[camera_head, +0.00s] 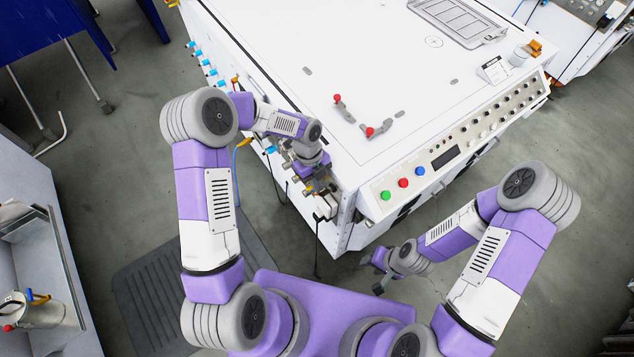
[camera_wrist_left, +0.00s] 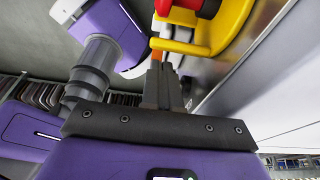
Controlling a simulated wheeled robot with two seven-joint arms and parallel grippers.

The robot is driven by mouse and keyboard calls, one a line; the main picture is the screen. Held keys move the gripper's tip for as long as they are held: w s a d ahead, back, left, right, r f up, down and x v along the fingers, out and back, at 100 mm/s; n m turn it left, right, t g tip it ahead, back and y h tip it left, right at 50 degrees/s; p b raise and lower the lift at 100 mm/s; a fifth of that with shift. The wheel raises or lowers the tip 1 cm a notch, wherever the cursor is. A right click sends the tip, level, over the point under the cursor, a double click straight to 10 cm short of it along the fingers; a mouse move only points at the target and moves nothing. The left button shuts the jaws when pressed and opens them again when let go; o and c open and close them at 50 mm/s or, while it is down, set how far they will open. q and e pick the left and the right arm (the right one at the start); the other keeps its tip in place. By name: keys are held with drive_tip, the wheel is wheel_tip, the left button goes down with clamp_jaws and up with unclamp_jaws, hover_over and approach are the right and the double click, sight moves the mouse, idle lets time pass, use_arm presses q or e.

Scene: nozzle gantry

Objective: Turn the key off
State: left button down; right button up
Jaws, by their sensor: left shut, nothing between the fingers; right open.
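My left gripper (camera_head: 322,192) is at the left side of the white machine (camera_head: 350,60), close to its front corner. In the left wrist view its fingers (camera_wrist_left: 163,72) are shut with nothing between them. Just beyond the fingertips is a yellow fitting (camera_wrist_left: 230,30) with a red knob (camera_wrist_left: 190,6), cut off by the top edge. A yellow bar (camera_wrist_left: 180,46) of this fitting lies close to the fingertips; I cannot tell whether they touch. I cannot make out the key for certain; the left arm hides part of that side in the head view. My right gripper (camera_head: 378,272) is open and empty, low in front of the machine.
The front panel carries green (camera_head: 386,195), red (camera_head: 403,183) and blue (camera_head: 420,171) buttons and a row of knobs. A bench (camera_head: 60,280) stands at left.

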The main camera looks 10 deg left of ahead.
use_arm(q)
drive_tip(key=shift+w, duration=0.1)
idle(0.4)
idle(0.4)
drive_tip(key=shift+s+d+r, duration=0.1)
drive_tip(key=shift+s+d, duration=0.55)
drive_tip(key=p+v, duration=0.1)
drive_tip(key=v, duration=0.7)
drive_tip(key=shift+w+a, duration=0.35)
drive_tip(key=shift+a, duration=0.05)
